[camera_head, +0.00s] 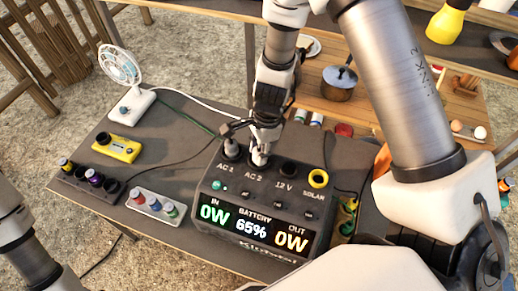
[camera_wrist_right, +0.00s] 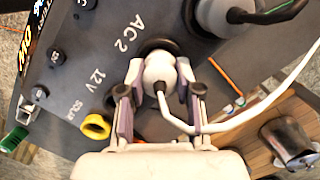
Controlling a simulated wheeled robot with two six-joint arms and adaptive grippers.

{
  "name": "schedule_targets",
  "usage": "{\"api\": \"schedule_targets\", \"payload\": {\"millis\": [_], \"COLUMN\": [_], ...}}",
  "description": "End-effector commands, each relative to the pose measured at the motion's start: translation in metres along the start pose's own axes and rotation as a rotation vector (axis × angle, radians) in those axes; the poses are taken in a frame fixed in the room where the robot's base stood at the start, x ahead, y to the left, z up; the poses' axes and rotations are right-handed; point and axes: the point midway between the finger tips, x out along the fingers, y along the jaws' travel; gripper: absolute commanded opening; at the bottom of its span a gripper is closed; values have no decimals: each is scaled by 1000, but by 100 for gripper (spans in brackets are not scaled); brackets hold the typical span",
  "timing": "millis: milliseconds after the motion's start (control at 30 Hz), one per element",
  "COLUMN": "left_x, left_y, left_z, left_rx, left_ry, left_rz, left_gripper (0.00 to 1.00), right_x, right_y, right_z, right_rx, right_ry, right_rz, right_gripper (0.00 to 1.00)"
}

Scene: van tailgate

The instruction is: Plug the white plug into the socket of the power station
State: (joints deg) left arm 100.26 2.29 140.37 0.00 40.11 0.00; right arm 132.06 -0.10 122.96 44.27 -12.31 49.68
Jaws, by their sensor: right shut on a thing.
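The power station (camera_head: 265,215) is a dark box with a lit display reading 65%. Its top has outlets marked AC 1, AC 2, 12 V and SOLAR. My right gripper (camera_head: 259,146) points down at the AC 2 socket (camera_wrist_right: 153,45) and is shut on the white plug (camera_wrist_right: 160,70). The plug lines up with the socket's dark ring; I cannot tell how deep it sits. Its white cable (camera_wrist_right: 235,122) runs off to the right in the wrist view. A grey plug with a black cable (camera_wrist_right: 222,14) sits in AC 1. My left gripper is out of the picture.
A yellow ring (camera_head: 318,178) marks SOLAR. Wooden shelves with a pot (camera_head: 338,84) stand behind.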

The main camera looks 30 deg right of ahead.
Motion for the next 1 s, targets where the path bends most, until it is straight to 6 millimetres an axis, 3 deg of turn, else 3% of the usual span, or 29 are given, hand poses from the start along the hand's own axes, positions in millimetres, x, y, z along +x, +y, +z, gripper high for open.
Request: {"api": "schedule_targets", "payload": {"millis": [167, 200, 233, 267, 667, 833, 1000], "left_x": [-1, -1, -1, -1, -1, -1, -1], "left_y": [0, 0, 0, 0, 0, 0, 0], "left_z": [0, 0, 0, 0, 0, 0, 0], "left_rx": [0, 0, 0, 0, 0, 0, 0], "left_ry": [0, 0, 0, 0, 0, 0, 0], "left_rz": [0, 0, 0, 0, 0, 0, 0], "left_gripper": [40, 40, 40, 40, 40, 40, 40], "right_x": [-1, -1, -1, -1, -8, -36, -83], "right_y": [0, 0, 0, 0, 0, -1, -2], "right_z": [0, 0, 0, 0, 1, 0, 1], "right_rx": [0, 0, 0, 0, -1, -2, -1], "right_ry": [0, 0, 0, 0, -3, -1, -3], "right_rz": [0, 0, 0, 0, -1, -5, -6], "right_gripper": [0, 48, 58, 63, 63, 63, 63]}}
